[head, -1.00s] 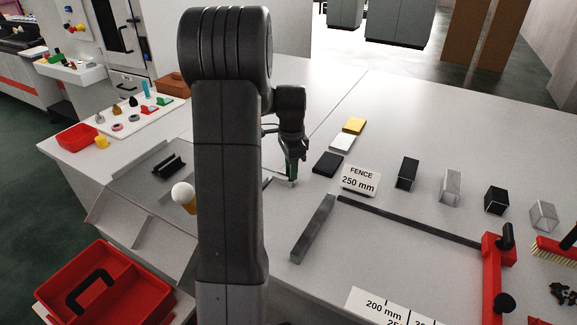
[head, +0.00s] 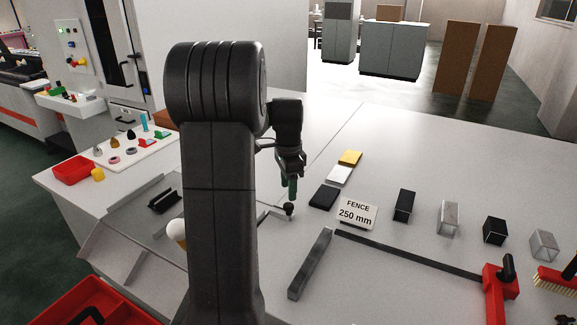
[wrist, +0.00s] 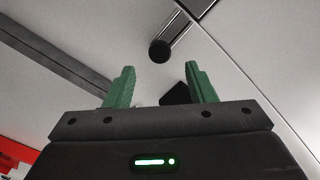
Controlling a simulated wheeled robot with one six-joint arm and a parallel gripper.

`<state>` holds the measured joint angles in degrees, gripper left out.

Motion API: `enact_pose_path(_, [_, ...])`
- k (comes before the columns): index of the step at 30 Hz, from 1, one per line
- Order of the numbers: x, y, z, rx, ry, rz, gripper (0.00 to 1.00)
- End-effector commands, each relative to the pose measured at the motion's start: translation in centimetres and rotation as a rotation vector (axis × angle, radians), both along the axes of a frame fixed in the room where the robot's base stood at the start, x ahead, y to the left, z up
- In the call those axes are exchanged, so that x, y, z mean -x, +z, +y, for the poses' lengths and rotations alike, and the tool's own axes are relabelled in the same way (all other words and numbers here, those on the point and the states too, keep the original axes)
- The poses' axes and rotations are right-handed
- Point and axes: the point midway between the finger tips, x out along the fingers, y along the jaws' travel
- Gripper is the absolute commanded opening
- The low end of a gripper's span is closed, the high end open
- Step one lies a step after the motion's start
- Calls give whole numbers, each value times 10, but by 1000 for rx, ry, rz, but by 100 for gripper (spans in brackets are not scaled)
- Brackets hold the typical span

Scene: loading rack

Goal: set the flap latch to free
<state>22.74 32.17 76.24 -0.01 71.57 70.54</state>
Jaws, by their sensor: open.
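The flap latch seems to be the small black-topped knob (head: 289,208) at the right end of a thin bar by the sloping flap on the bench. My gripper (head: 289,196), with green fingertips, is just above the knob, pointing down. In the wrist view my gripper (wrist: 160,76) has its two green fingers wide apart with nothing held. A dark round-ended rod (wrist: 160,51) shows beyond the fingertips, roughly centred between them. A dark shape lies between the fingers; I cannot tell what it is. I cannot read any latch marking.
A FENCE 250 mm sign (head: 357,212), a grey bar (head: 311,264) and several small blocks stand right of the gripper. A black pad (head: 323,197) is close by on the right. A red toolbox (head: 90,302) is at the lower left. My arm hides part of the flap.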

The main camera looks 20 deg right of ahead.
Motion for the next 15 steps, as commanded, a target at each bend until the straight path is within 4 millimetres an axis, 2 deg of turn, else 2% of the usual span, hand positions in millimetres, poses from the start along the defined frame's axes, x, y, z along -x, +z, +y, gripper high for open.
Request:
enact_pose_path(1, [-1,14,0,2,0,-5,50])
enact_pose_path(6, [-1,50,0,1,0,-4,50])
enact_pose_path(9, [-1,65,0,1,0,-3,50])
enact_pose_path(15, [0,79,0,0,0,0,50])
